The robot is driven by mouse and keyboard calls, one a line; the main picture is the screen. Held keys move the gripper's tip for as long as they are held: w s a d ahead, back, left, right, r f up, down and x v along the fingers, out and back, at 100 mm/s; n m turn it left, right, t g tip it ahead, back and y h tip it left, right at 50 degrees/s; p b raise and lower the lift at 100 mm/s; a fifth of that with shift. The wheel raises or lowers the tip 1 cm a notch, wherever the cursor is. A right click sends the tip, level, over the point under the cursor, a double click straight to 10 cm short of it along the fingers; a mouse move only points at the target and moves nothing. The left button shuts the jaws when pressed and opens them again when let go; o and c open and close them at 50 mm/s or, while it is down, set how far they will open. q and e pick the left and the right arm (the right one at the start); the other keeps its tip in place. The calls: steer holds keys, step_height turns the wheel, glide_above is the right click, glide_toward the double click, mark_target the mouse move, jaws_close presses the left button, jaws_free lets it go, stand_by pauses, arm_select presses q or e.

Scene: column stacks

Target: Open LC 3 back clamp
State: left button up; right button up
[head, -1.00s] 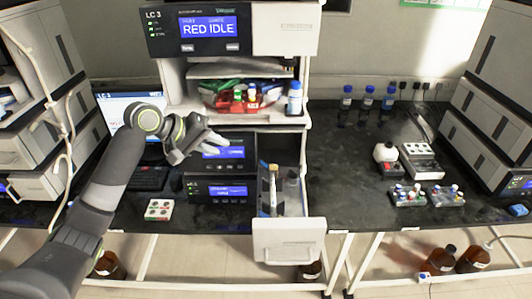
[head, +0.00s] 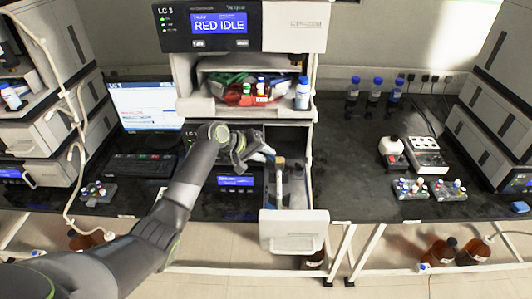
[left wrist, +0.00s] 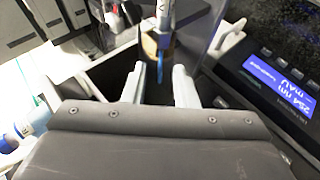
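The LC 3 stack (head: 230,25) stands in the middle, its top screen reading "RED IDLE". Its pale drawer (head: 292,230) is pulled out, with a column (head: 281,186) lying along it. A tan piece, perhaps the back clamp (head: 280,162), sits at the column's far end. In the left wrist view a tan piece (left wrist: 149,45) shows beside the silver column (left wrist: 164,16), with a blue part below. I cannot tell whether the clamp is open. My left gripper (head: 268,150) is beside the drawer's back; its fingers (left wrist: 160,85) are apart, nothing visibly held. My right gripper is out of view.
A monitor (head: 145,105) stands left. Vial racks (head: 410,188) sit right. Dark bench between drawer and racks is clear.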

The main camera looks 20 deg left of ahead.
arm_select(q)
steer(key=shift+w+d+f, duration=0.25)
steer(key=shift+d+f, duration=0.05)
steer(key=shift+f, duration=0.05)
steer(key=shift+c, duration=0.5)
jaws_close()
